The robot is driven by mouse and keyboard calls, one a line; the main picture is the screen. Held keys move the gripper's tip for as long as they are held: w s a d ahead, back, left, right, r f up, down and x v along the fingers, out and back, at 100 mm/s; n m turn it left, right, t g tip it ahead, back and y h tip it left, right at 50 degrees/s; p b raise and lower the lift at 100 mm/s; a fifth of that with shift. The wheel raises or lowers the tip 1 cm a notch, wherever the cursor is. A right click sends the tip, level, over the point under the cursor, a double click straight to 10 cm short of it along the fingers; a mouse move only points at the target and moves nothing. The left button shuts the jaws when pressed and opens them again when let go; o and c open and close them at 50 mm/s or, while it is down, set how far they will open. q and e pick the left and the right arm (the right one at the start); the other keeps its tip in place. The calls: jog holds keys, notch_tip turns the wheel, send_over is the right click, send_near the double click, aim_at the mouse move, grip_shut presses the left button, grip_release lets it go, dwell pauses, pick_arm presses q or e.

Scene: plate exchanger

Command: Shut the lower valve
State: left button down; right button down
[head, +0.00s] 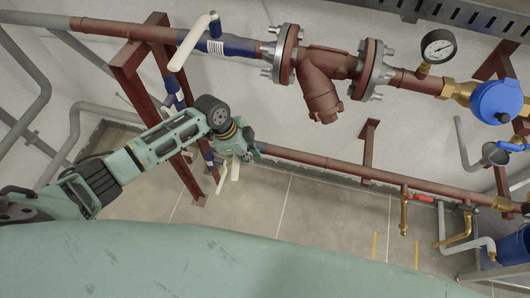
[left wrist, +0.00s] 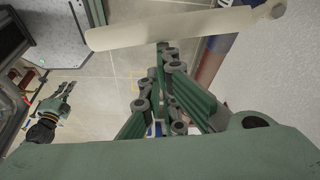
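The lower valve is on the lower pipe, left of centre in the head view. Its cream lever handle (head: 235,169) hangs below my left gripper (head: 247,154), and part of the valve is hidden behind the gripper. In the left wrist view the long cream handle (left wrist: 190,27) lies across the top, just past the fingertips of my left gripper (left wrist: 165,50). Those fingers are drawn together with nothing visible between them. I cannot tell whether they touch the handle. My right gripper (left wrist: 66,94) shows at the left of the left wrist view, fingers apart and empty.
The upper pipe carries another valve with a cream handle (head: 192,42), a flanged strainer (head: 322,80) and a gauge (head: 438,46). A red-brown support frame (head: 127,66) stands by my left arm. A small red-handled tap (head: 423,198) is at the right. The tiled floor (head: 300,205) is open.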

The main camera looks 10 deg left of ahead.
aim_at(238, 163)
pick_arm(q)
jog(key=shift+s+a+f+p, duration=0.1)
jog(key=shift+s+a+p, duration=0.2)
jog(key=shift+a, duration=0.55)
jog(key=shift+s+a+f+p, duration=0.1)
jog(key=shift+s+a+p, duration=0.2)
jog(key=shift+a, duration=0.5)
pick_arm(e)
jog(key=shift+s+r, duration=0.15)
jog(key=shift+r, duration=0.55)
pick_arm(q)
jog(key=shift+s, duration=0.1)
